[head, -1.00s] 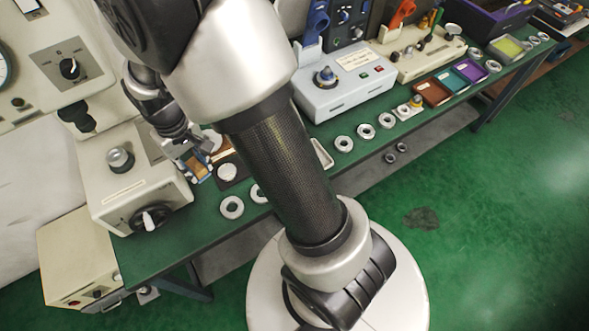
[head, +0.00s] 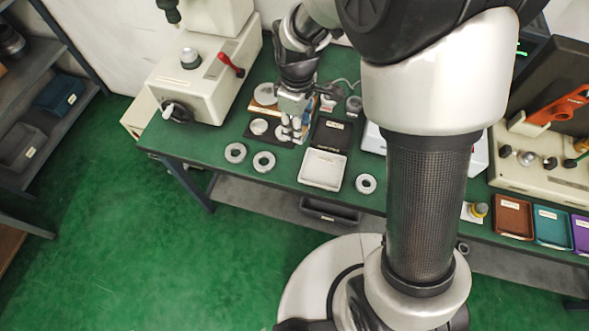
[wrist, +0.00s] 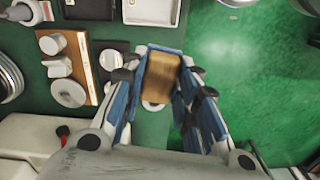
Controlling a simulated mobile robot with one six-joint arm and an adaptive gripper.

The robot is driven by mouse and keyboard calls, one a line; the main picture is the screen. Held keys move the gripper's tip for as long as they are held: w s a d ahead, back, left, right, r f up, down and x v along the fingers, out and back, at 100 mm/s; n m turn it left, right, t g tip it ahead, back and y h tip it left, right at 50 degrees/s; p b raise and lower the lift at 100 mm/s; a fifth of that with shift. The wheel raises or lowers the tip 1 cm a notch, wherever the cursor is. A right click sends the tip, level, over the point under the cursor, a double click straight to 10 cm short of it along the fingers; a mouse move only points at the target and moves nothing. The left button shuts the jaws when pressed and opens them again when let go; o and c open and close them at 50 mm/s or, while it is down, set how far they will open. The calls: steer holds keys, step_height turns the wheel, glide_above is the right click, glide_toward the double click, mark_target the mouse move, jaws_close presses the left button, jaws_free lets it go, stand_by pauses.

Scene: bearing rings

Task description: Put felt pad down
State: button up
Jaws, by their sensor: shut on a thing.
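My gripper (wrist: 160,75) is shut on a tan, flat-faced piece (wrist: 161,73), which I take to be the felt pad, held between its blue fingers. In the head view my gripper (head: 291,133) points down at the right side of a black plate (head: 254,136) on the green bench. The pad itself is hard to make out there. White discs (head: 259,126) lie on the plate. In the wrist view a pale round edge (wrist: 152,106) shows just below the pad. I cannot tell whether the pad touches anything beneath it.
A wooden board (wrist: 83,62) with round parts lies beside the plate. A black tray (head: 332,132) and a white tray (head: 322,169) stand to the right. Metal rings (head: 235,152) lie along the front edge. A cream machine (head: 205,85) stands at left.

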steer(key=shift+s+a+f+n, duration=0.1)
steer(key=shift+a+f+n, duration=0.1)
steer(key=shift+a+n, duration=0.25)
steer(key=shift+a+f+n, duration=0.15)
steer(key=shift+a+n, duration=0.3)
step_height(320, 180, down, 14)
steer(key=b, duration=0.4)
steer(key=shift+f+b, duration=0.9)
steer(key=shift+f, duration=1.75)
steer(key=shift+r, duration=0.1)
steer(key=o, duration=0.5)
steer(key=shift+f, duration=0.25)
steer(key=shift+c, duration=0.2)
steer(key=o, duration=0.5)
